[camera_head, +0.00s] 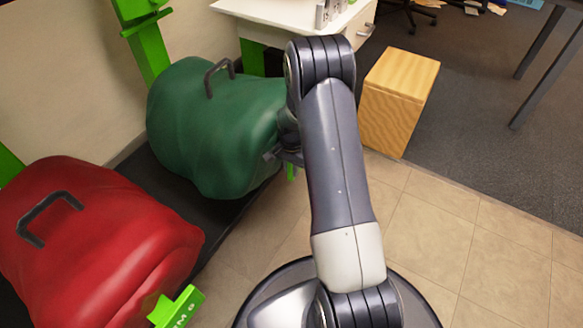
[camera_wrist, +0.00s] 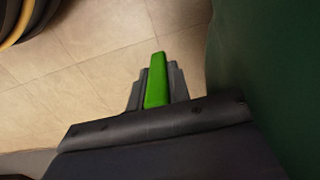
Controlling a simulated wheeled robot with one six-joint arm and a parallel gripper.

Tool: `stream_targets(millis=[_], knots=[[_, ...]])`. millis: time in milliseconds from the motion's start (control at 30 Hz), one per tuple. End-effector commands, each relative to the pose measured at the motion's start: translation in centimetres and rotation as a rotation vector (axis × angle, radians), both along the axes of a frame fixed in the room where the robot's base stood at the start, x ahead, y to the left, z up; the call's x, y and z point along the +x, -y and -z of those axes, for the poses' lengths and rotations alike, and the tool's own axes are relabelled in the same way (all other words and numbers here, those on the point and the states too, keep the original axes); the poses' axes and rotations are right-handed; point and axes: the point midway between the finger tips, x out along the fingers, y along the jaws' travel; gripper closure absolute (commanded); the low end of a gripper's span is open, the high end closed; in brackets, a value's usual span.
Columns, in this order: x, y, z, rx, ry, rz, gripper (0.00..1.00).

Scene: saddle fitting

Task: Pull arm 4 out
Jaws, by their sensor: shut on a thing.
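A bright green arm shows in the wrist view (camera_wrist: 155,80), held between the two dark fingers of my gripper (camera_wrist: 157,88). Its number cannot be read there. In the head view my gripper (camera_head: 285,158) is at the right side of the green saddle (camera_head: 222,130), mostly hidden by my own arm. A small bit of the green arm (camera_head: 291,172) shows just below the gripper. The green saddle also fills the right side of the wrist view (camera_wrist: 270,70), close beside the gripper. It has a dark handle (camera_head: 215,75) on top.
A red saddle (camera_head: 100,245) with a dark handle sits at the lower left, with a green labelled arm (camera_head: 178,308) at its front. A wooden box (camera_head: 398,95) stands on the right beyond my arm. A white desk (camera_head: 290,18) is behind. The tiled floor (camera_head: 470,235) at right is clear.

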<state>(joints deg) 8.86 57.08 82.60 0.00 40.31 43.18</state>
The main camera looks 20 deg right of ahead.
Motion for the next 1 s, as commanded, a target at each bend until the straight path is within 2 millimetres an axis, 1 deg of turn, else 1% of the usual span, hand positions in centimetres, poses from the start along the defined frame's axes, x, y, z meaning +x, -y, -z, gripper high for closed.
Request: stream_targets(millis=[167, 267, 367, 467, 800, 1000], knots=[[-0.2, 0.2, -0.1, 0.000, 0.000, 0.001, 1.00], [-1.0, 0.8, -0.1, -0.001, -0.001, 0.002, 1.00], [-2.4, 1.9, -0.1, 0.000, -0.003, 0.004, 1.00], [-4.4, 3.4, -0.2, 0.000, -0.003, 0.006, 1.00], [-12.4, 9.6, -0.1, 0.001, -0.003, 0.008, 1.00], [-15.9, 12.3, -0.1, 0.002, -0.003, 0.006, 1.00]])
